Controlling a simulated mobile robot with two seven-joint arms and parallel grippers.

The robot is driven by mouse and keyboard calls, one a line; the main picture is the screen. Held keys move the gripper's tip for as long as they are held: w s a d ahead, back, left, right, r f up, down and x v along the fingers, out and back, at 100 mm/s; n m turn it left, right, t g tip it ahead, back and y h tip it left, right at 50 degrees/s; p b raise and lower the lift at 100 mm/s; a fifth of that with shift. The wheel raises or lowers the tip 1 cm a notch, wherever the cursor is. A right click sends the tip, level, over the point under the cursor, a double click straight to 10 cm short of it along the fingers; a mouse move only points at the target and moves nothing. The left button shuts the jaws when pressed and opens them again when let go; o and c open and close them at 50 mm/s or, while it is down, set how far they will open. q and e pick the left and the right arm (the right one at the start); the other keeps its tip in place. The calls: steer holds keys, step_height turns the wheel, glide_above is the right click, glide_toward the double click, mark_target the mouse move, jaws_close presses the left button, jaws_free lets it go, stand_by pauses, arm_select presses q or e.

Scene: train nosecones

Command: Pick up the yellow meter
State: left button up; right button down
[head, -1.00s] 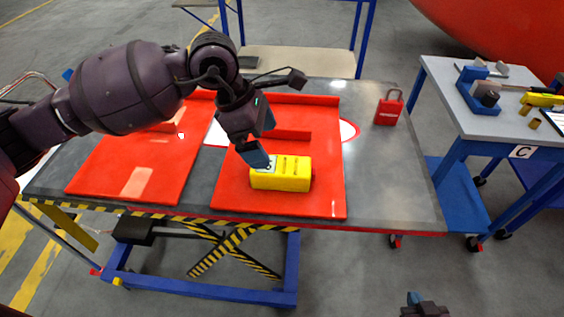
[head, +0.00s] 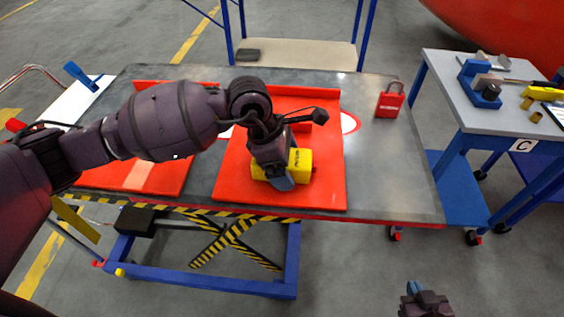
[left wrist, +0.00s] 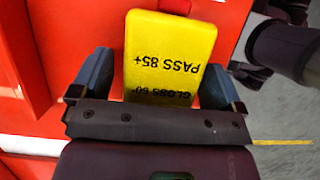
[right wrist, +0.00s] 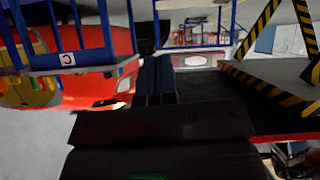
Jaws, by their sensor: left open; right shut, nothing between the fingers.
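The yellow meter (head: 302,163) lies on the right red panel (head: 325,185) on the table. In the left wrist view the meter (left wrist: 168,60) shows black text reading "PASS 85+" and "GLOSS 60", upside down. My left gripper (head: 280,180) is over the meter. In the left wrist view its open fingers (left wrist: 155,82) stand on either side of the meter, with a gap at least on the left side. The arm hides the left part of the meter in the head view. My right gripper (head: 420,290) is shut and empty, low in front of the table; its closed fingers also show in the right wrist view (right wrist: 157,80).
A red padlock-shaped item (head: 390,100) stands at the table's back right. A second red panel (head: 150,178) lies to the left, partly under my arm. A grey side table (head: 490,115) with blue tools is at the right.

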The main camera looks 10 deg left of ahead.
arm_select(q)
steer(key=shift+f, duration=0.15)
arm_select(e)
steer(key=shift+s+d+f, duration=0.1)
steer(key=shift+s+f, duration=0.55)
arm_select(q)
steer(key=shift+c, duration=0.4)
